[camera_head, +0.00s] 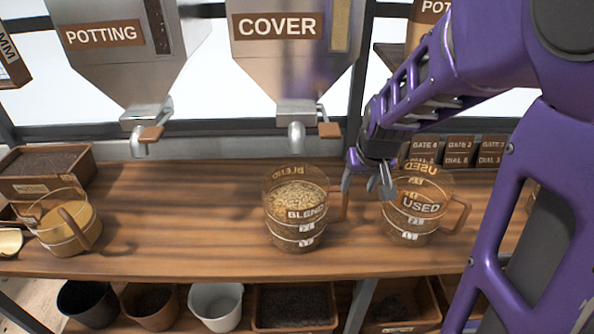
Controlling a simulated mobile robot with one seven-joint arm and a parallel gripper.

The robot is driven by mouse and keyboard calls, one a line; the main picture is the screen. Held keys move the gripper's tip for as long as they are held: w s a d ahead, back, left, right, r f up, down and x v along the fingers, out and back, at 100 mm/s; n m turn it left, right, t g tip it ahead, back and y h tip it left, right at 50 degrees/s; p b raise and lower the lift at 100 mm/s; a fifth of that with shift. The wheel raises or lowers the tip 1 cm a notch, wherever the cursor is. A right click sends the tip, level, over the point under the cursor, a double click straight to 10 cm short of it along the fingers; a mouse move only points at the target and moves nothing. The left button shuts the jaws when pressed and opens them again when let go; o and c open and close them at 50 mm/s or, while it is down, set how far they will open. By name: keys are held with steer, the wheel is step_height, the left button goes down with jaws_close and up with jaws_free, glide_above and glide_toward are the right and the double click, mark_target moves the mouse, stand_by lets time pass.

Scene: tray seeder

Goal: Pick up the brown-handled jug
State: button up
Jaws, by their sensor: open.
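Three clear jugs with brownish handles stand on the wooden bench, so I cannot tell by handle colour alone which is the brown-handled jug. The BLEND jug (297,238) in the middle holds pale grainy material, and its handle is on the right. My gripper (368,187) is open and empty, between the BLEND handle and the USED jug, partly overlapping the USED rim in view.
The bench (190,220) is clear between the left and BLEND jugs. COVER hopper (297,70) and POTTING hopper (120,75) hang above with spouts. A soil box (45,180) is at the left, gate blocks (458,150) at the back right. Pots (215,305) stand below.

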mark_target(346, 206)
steer(key=b+x, duration=0.2)
steer(key=x, duration=0.3)
steer(key=b+x, duration=0.3)
steer(key=x, duration=0.2)
steer(key=b+x, duration=0.3)
steer(key=x, duration=0.2)
steer(key=shift+a+f, duration=0.25)
steer(key=shift+a, duration=0.05)
steer(key=shift+r, duration=0.1)
jaws_close()
steer(key=shift+s, duration=0.1)
stand_by(0.4)
